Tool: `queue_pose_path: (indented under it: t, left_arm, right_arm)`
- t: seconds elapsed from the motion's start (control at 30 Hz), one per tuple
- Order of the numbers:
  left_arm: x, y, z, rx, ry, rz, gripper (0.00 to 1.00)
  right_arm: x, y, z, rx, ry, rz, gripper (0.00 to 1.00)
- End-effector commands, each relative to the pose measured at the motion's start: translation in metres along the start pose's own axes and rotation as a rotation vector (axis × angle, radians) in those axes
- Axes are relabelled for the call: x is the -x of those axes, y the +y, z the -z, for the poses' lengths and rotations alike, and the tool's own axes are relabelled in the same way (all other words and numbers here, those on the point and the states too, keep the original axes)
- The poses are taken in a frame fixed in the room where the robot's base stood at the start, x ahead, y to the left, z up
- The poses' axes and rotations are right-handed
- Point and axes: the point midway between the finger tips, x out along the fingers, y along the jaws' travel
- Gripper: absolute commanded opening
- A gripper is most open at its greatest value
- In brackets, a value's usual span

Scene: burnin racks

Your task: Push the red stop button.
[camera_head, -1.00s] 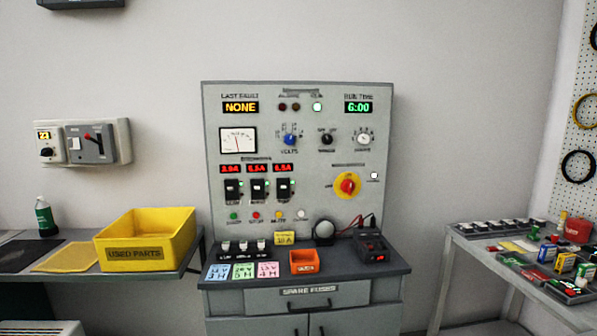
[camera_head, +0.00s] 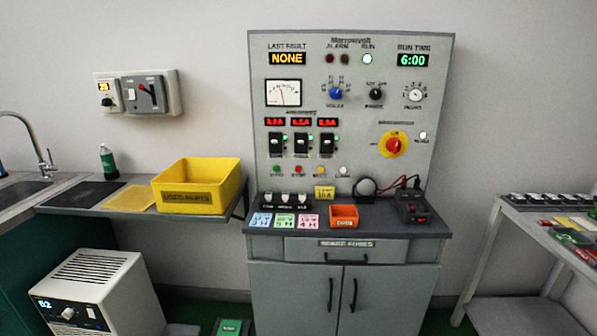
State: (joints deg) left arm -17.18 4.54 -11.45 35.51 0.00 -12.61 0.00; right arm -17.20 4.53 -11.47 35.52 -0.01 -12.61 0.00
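The grey control panel (camera_head: 438,110) stands upright at the back of a grey cabinet. A row of small round buttons runs along its lower part: green (camera_head: 276,169), red (camera_head: 298,169), yellow and white. The small label under the red button seems to read stop, though it is blurred. A larger red rotary knob on a yellow disc (camera_head: 393,145) sits at the panel's right. Neither of my grippers is in view, so whether they are open or shut is hidden.
The cabinet top (camera_head: 385,229) juts out below the buttons, holding an orange bin (camera_head: 343,216), coloured cards and a black meter (camera_head: 412,207). A yellow bin (camera_head: 197,186) stands on the left bench. A white box unit (camera_head: 97,290) stands lower left; a parts table is at right.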

Motion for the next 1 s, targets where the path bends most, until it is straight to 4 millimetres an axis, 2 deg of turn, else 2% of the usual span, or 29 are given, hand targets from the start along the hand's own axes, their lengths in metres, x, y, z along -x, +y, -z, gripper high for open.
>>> queue_pose_path:
  t: [0.03, 0.13, 1.0]
  left_arm:
    - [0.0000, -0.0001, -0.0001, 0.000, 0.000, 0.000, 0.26]
    - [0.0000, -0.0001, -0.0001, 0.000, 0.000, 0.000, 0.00]
    - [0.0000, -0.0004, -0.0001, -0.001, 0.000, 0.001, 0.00]
  right_arm:
    - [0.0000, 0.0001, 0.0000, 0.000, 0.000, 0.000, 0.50]
    - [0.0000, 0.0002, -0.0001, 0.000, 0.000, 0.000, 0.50]
    - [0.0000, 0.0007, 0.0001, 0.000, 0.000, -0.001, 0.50]
